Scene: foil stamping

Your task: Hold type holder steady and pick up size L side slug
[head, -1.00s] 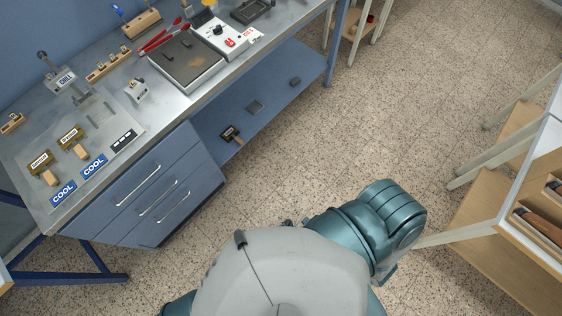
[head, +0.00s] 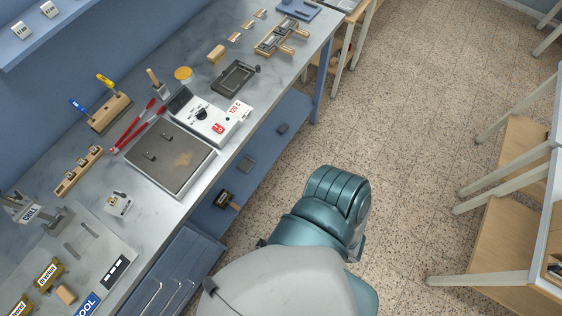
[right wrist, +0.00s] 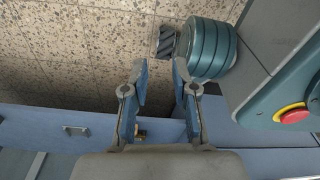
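Two wooden-framed tools with handles (head: 277,39), which look like type holders, lie at the far end of the bench. Several small pieces on wooden bits (head: 248,24) lie beside them; I cannot read any size marks, so I cannot tell which is the size L side slug. My right gripper (right wrist: 160,74) is open and empty in the right wrist view, with its fingers apart over the floor and nothing between them. Neither gripper shows in the head view, and my left gripper is in no view.
The grey bench (head: 163,222) carries a hot plate (head: 170,158), a control box (head: 208,116), red tongs (head: 137,126), a dark tray (head: 235,77) and a wooden rack (head: 78,172). A brass-and-wood tool (head: 224,199) lies on the lower blue shelf.

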